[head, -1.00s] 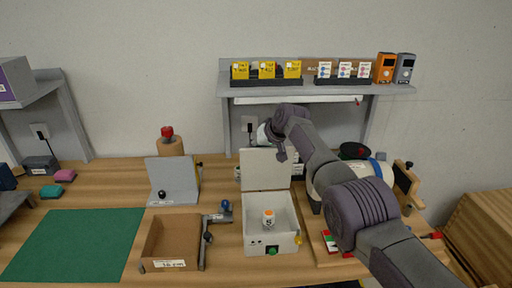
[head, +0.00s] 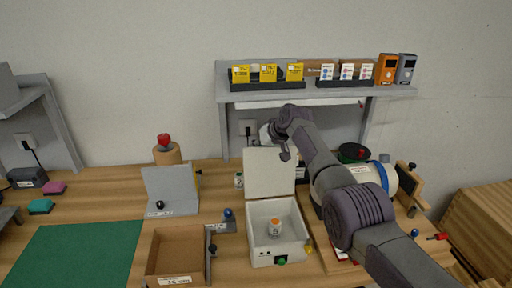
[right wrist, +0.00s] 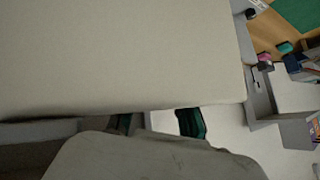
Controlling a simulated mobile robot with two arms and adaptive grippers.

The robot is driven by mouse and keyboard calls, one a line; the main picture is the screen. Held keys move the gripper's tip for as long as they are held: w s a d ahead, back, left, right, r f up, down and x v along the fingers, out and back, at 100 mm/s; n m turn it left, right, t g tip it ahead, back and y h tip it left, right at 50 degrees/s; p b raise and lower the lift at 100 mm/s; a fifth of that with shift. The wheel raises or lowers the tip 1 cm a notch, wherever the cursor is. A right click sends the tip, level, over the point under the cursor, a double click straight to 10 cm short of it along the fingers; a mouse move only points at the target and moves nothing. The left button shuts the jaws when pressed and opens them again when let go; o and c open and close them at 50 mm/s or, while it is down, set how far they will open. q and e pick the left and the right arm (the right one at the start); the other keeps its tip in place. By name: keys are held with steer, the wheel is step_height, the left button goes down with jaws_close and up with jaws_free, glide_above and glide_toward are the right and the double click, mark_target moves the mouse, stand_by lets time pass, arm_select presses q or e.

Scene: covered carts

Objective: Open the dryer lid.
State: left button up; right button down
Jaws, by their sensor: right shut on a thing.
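The dryer is a small white box (head: 262,252) at the centre of the bench in the head view. Its lid (head: 270,174) stands up, nearly vertical, at the back edge, so the inside is exposed. My right gripper (head: 286,152) is at the lid's upper right edge, partly hidden behind the lid. In the right wrist view, the pale lid panel (right wrist: 120,55) fills the upper left, and my gripper's teal-padded fingers (right wrist: 160,120) are at its edge, shut on it. My left gripper is in neither view.
An open brown box (head: 178,250) and a grey angled stand (head: 171,190) are left of the dryer. A white cylinder with a blue band (head: 360,176) lies right, behind my arm. A loaded shelf (head: 300,97) spans the back. The green mat (head: 80,255) is clear.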

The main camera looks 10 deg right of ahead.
steer(key=shift+s+f, duration=0.25)
steer(key=shift+f, duration=0.55)
steer(key=c, duration=1)
jaws_free()
steer(key=shift+s+d, duration=0.1)
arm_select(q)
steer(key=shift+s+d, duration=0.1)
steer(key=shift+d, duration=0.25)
arm_select(e)
steer(key=shift+o, duration=0.2)
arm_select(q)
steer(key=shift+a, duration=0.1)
arm_select(e)
steer(key=shift+s+d+r, duration=0.15)
steer(key=shift+r, duration=0.25)
steer(key=shift+s+d+r, duration=0.1)
steer(key=shift+d+r, duration=0.05)
steer(key=shift+r, duration=0.25)
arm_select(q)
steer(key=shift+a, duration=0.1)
arm_select(e)
steer(key=v, duration=1.1)
steer(key=shift+w+r, duration=0.25)
steer(key=shift+a, duration=0.1)
